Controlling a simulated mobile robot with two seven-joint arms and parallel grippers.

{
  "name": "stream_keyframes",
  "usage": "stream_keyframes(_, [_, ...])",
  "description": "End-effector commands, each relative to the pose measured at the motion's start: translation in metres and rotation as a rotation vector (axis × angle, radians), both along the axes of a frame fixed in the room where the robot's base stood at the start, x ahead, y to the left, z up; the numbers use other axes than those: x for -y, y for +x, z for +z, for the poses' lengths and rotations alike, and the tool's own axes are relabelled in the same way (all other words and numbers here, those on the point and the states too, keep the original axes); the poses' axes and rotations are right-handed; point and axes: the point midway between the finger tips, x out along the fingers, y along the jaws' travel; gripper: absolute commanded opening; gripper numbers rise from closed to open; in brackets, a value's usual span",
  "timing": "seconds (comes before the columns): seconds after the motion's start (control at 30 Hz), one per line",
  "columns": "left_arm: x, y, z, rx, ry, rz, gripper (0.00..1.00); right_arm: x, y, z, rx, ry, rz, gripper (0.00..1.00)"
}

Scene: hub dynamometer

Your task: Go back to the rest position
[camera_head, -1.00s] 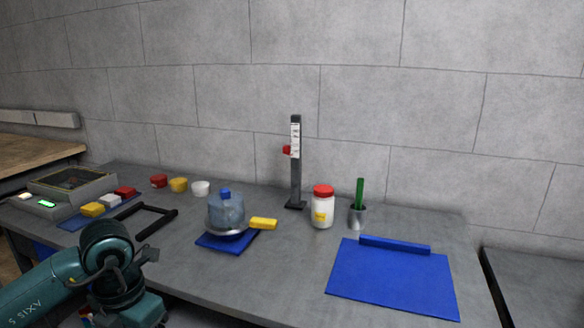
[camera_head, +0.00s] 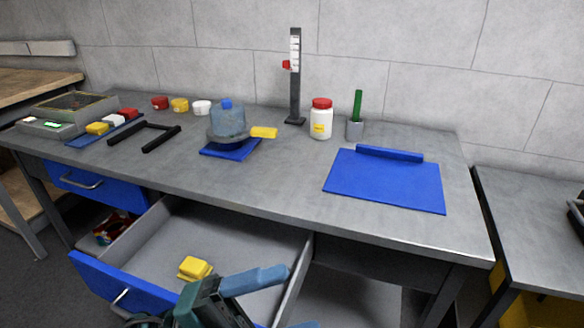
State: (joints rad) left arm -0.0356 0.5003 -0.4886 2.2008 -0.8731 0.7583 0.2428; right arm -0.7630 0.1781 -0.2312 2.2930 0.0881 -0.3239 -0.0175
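My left gripper (camera_head: 297,298) shows at the bottom edge, in front of and over the open drawer (camera_head: 272,238). One blue finger reaches to the right, and a bit of the other shows at the lower edge. The fingers stand apart with nothing visible between them. Much of this gripper and its arm is cut off by the frame. My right gripper is not in view.
The drawer juts out below the grey workbench (camera_head: 270,182) and holds a yellow block (camera_head: 195,268). A shut blue drawer (camera_head: 95,184) is to its left.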

Motion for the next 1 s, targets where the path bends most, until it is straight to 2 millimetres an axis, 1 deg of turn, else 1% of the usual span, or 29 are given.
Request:
stream_keyframes(0.03, [-0.011,0.01,-0.006,-0.152,-0.121,0.105,0.76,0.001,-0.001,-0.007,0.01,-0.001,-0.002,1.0])
stream_keyframes(0.07, [-0.02,0.018,-0.009,-0.241,-0.182,0.169,0.76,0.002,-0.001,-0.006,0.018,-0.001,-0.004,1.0])
stream_keyframes(0.13, [-0.043,0.036,-0.026,-0.453,-0.3,0.316,0.76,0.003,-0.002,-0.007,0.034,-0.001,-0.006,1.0])
stream_keyframes(0.17, [-0.053,0.042,-0.036,-0.542,-0.338,0.374,0.76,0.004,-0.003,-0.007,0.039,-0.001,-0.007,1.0])
stream_keyframes(0.2, [-0.065,0.048,-0.051,-0.652,-0.38,0.442,0.76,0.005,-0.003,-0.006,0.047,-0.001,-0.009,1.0])
stream_keyframes(0.27, [-0.081,0.052,-0.076,-0.806,-0.423,0.532,0.76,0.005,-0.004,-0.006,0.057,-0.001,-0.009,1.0])
stream_keyframes(0.3, [-0.09,0.052,-0.092,-0.895,-0.443,0.581,0.76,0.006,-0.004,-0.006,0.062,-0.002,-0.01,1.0])
stream_keyframes(0.4, [-0.108,0.046,-0.131,-1.1,-0.473,0.683,0.76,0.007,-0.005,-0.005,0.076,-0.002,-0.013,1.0])
stream_keyframes(0.47, [-0.115,0.04,-0.152,-1.206,-0.483,0.731,0.76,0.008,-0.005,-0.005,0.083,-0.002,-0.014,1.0])
stream_keyframes(0.5, [-0.119,0.035,-0.165,-1.272,-0.486,0.758,0.76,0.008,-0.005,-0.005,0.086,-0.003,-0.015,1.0])
stream_keyframes(0.57, [-0.125,0.026,-0.183,-1.368,-0.489,0.794,0.76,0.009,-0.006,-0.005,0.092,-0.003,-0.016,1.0])
stream_keyframes(0.7, [-0.133,0.0,-0.223,-1.579,-0.485,0.861,0.76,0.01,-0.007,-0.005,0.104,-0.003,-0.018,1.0])
stream_keyframes(0.73, [-0.133,0.001,-0.213,-1.581,-0.481,0.864,0.76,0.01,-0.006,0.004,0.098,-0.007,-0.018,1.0])
stream_keyframes(0.77, [-0.132,0.003,-0.207,-1.58,-0.474,0.866,0.76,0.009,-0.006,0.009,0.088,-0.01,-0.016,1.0])
stream_keyframes(1.0, [-0.13,0.007,-0.195,-1.625,-0.424,0.907,0.76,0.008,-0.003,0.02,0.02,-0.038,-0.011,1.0])
